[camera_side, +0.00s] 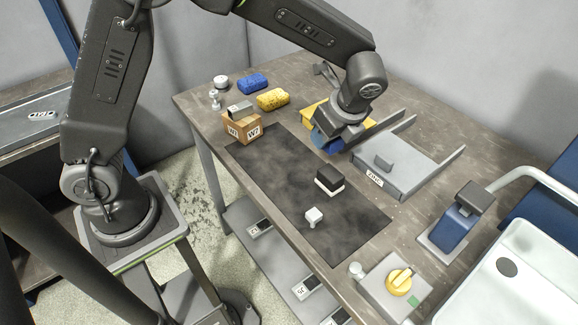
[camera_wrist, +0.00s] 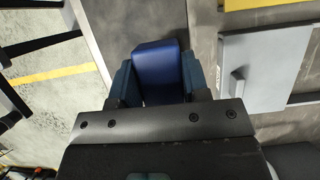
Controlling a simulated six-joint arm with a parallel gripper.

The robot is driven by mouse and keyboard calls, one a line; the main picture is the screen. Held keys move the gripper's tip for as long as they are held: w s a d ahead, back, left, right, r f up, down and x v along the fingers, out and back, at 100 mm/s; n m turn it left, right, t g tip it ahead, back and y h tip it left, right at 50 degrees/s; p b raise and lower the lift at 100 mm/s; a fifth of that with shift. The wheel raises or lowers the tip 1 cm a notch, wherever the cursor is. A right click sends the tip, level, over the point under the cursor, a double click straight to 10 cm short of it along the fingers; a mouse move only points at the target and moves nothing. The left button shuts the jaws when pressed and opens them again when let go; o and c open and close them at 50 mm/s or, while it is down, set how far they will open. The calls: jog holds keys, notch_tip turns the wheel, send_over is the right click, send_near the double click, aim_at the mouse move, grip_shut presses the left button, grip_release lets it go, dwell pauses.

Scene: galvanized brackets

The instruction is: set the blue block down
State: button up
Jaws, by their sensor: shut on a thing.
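My gripper (camera_side: 327,142) is over the work table, near the far edge of the dark mat (camera_side: 262,160) and left of the grey ZINC box (camera_side: 400,165). It points down. In the wrist view the blue block (camera_wrist: 158,70) sits between the two fingers of my gripper (camera_wrist: 158,82), which are shut on it. Its near end is hidden by the gripper body. In the side view, blue shows at the gripper's end, but I cannot tell block from fingers there. I cannot tell whether the block touches the surface below.
The ZINC box also shows in the wrist view (camera_wrist: 262,75). A yellow bin (camera_side: 312,109) stands behind my gripper. A black-and-white block (camera_side: 329,180) and a small white piece (camera_side: 314,215) are on the mat. A cardboard box (camera_side: 242,130) stands left. The mat's middle left is clear.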

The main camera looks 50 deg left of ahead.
jog(key=s+a, duration=0.7)
jog(key=a, duration=0.3)
jog(key=s+a, duration=0.6)
jog(key=a, duration=0.4)
send_over(268, 168)
jog(key=d, duration=0.1)
notch_tip(268, 168, down, 7)
jog(key=shift+f, duration=2.05)
jog(key=shift+f, duration=0.15)
jog(key=o, duration=1)
